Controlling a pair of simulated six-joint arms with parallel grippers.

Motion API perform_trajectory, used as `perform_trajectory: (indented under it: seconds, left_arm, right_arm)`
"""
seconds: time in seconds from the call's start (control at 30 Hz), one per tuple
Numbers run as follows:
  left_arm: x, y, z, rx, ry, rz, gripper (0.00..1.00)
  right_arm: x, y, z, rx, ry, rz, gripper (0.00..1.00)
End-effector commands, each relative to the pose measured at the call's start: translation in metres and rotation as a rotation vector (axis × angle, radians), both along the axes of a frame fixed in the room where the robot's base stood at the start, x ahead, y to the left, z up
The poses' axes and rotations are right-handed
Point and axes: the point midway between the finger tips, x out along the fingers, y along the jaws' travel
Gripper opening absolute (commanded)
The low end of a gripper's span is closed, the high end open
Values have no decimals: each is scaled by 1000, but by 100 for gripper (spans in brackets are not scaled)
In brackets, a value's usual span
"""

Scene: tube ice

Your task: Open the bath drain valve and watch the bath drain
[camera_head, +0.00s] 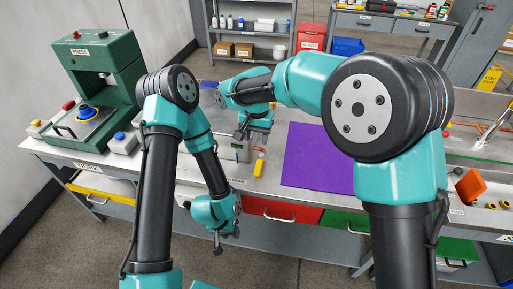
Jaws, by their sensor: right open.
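A purple mat (318,158) lies bare right of the bath. A green press (100,75) stands at the left end of the bench. An orange piece (470,185) and small yellow-black parts lie at the right. A shelf (250,33) stands behind.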

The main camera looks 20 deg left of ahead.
Motion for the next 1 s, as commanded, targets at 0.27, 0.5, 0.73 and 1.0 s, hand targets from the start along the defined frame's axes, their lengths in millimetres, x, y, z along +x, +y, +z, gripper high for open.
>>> perform_trajectory:
  seconds: [0.27,0.5,0.73,1.0]
  left_arm:
    - [0,0,0,0,0,0,38]
    - [0,0,0,0,0,0,38]
    - [0,0,0,0,0,0,38]
    - [0,0,0,0,0,0,38]
  right_arm:
    - [0,0,33,1,1,1,49]
    - [0,0,35,0,1,1,49]
    - [0,0,35,0,1,1,49]
    - [0,0,35,0,1,1,49]
